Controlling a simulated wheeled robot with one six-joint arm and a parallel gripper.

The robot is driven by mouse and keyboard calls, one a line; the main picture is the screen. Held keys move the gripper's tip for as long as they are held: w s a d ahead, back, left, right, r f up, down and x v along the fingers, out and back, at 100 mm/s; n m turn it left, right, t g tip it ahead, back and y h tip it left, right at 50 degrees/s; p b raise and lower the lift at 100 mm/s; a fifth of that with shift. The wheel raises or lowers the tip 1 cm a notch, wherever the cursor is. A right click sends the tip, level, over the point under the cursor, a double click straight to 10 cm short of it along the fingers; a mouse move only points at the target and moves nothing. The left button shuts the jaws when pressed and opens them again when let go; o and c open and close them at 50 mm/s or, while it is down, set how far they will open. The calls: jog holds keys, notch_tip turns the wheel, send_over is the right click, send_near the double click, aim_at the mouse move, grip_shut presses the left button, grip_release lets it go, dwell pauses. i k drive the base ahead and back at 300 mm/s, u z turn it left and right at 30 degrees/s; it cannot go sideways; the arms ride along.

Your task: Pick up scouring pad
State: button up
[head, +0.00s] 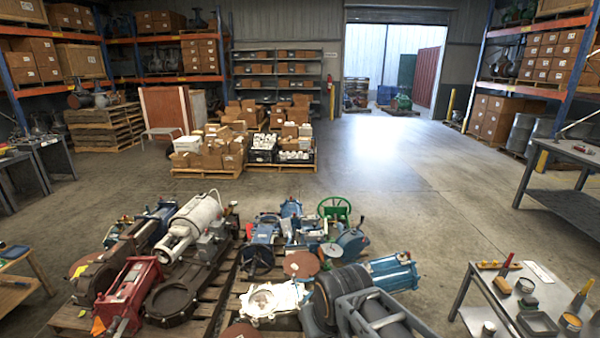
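A small green item (528,303) lies on the grey metal table at the lower right, between a can and a dark tray. It may be the scouring pad, but it is too small to tell for sure. No other thing in view is clearly a scouring pad. My gripper is not in view.
The grey table (485,318) also holds cans, a dark tray (538,323) and handled tools. Pallets of pumps and valves (262,300) fill the lower middle. A workbench (572,190) stands at right. Open floor (430,200) lies between the pallets and the right-hand tables.

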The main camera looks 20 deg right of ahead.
aim_at(531, 302)
jog(key=z, duration=0.8)
jog(key=i, duration=1)
jog(key=z, duration=1.65)
jog(key=i, duration=1.05)
jog(key=z, duration=0.45)
jog(key=i, duration=0.6)
jog(key=z, duration=0.05)
